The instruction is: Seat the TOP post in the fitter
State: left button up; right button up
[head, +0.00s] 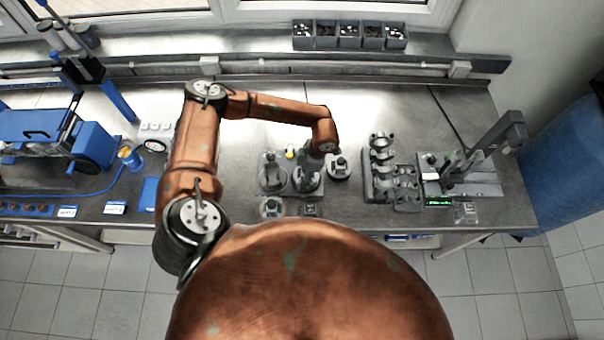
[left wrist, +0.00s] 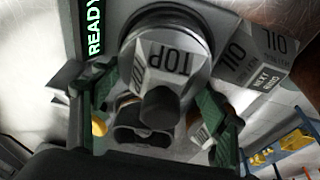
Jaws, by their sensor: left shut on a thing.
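In the left wrist view, the TOP post (left wrist: 170,72), a pale grey faceted piece marked TOP, with a dark round knob, sits between the green-edged fingers of my left gripper (left wrist: 155,100). The gripper is shut on it. A dark round rim shows right behind the piece; I cannot tell whether they touch. In the head view, my left gripper (head: 312,164) points down over the middle round unit of a small group on the bench, and hides much of it. I cannot tell for certain which unit is the fitter. My right gripper is not in view.
A green READY display (left wrist: 95,30) and a grey block marked OIL (left wrist: 240,55) stand close to the gripper. Round units stand at the left (head: 273,180) and right (head: 339,168). A grey engine block (head: 382,178) and a press-like stand (head: 470,165) are further right.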

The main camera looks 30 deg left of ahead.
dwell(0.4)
pick_arm(q)
jog(key=o, duration=1.5)
jog(key=shift+o, duration=0.2)
jog(key=o, duration=0.3)
